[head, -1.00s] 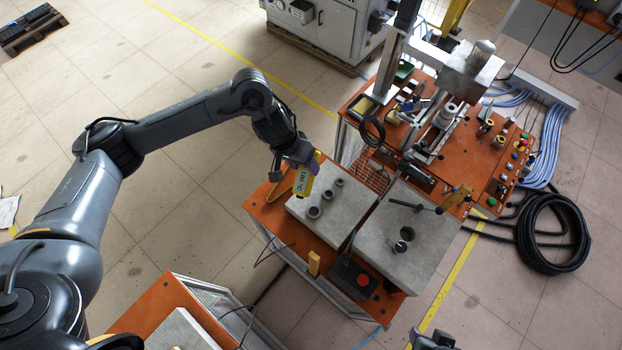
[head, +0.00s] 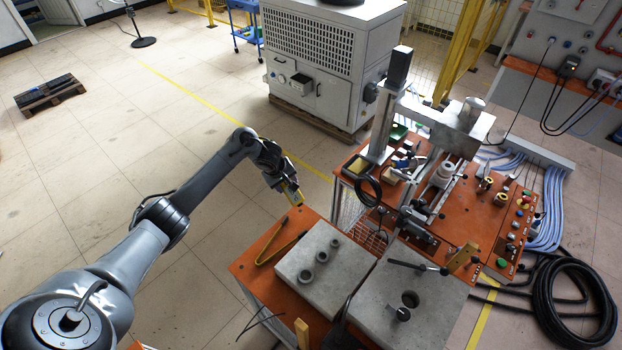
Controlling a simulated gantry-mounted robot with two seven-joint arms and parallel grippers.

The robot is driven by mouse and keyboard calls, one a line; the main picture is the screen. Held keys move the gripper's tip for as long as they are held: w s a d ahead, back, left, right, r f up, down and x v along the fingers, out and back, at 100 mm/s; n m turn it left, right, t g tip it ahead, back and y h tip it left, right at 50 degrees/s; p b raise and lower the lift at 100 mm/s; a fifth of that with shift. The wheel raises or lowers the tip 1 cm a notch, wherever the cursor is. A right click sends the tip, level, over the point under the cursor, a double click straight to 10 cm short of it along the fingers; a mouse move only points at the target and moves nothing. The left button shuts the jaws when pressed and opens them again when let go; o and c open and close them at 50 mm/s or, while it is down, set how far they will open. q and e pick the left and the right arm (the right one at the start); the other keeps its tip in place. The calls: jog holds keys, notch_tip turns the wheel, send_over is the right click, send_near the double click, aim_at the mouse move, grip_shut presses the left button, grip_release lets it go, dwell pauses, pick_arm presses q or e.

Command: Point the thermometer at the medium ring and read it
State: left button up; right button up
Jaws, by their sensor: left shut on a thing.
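Three grey metal rings of graded size stand in a row on a pale stone slab (head: 345,280). The medium ring (head: 321,256) is in the middle, between the largest ring (head: 305,276) and the smallest ring (head: 335,243). My left gripper (head: 290,186) is shut on the yellow thermometer (head: 294,194). It holds it above and beyond the slab's far left corner, up and left of the rings and apart from them. The thermometer is small and partly covered by the gripper; no reading is legible on it. My right gripper is out of view.
Yellow tongs (head: 277,246) lie on the orange table left of the slab. A second slab (head: 385,320) with a round hole and a handle stands to the right. Behind it is the heater bench (head: 470,215) with a tall press. A black cable coil (head: 575,295) lies on the floor right.

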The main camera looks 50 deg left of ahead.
pick_arm(q)
jog(key=s+d+f+b, duration=0.3)
jog(key=d+f, duration=0.1)
jog(key=f, duration=0.3)
jog(key=shift+d+b, duration=0.35)
jog(key=shift+d, duration=0.05)
dwell(0.6)
dwell(0.7)
dwell(0.4)
notch_tip(320, 180, up, 9)
jog(key=p, duration=1.2)
jog(key=shift+p, duration=0.35)
